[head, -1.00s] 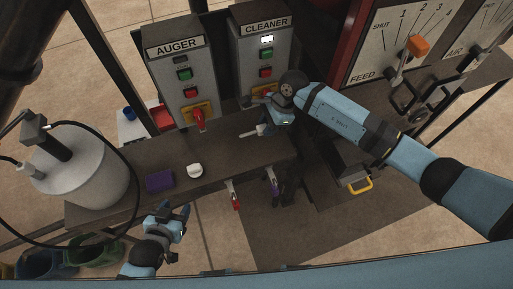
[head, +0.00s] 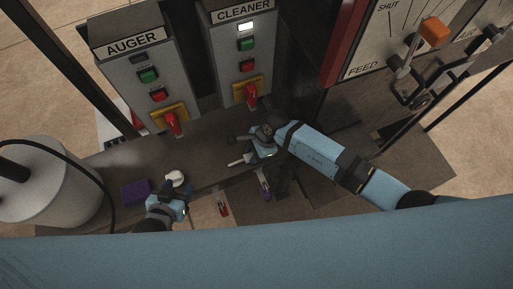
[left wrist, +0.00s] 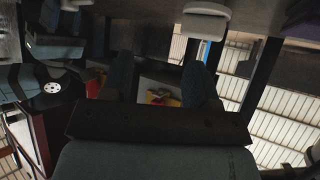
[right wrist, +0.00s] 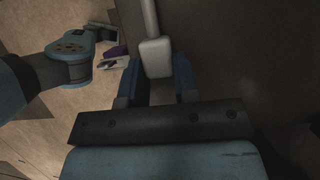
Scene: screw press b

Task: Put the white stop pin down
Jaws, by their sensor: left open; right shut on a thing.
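My right gripper (head: 250,153) is shut on the white stop pin (right wrist: 155,52). The pin's block end sits between the fingers and its thin rod points away from them. In the head view the pin (head: 238,161) shows as a pale tip left of the gripper, over the dark shelf (head: 205,150). I cannot tell whether it touches the shelf. My left gripper (head: 176,196) is open and empty at the shelf's front edge, close to a white round knob-like piece (head: 175,178). That white piece also shows in the left wrist view (left wrist: 206,20), beyond the fingers.
A purple block (head: 135,191) lies left of the white piece. Red (head: 222,204) and purple (head: 264,187) items hang at the front edge. The AUGER (head: 150,75) and CLEANER (head: 240,55) boxes stand behind. A pale tank (head: 45,190) is at left. Mid-shelf is clear.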

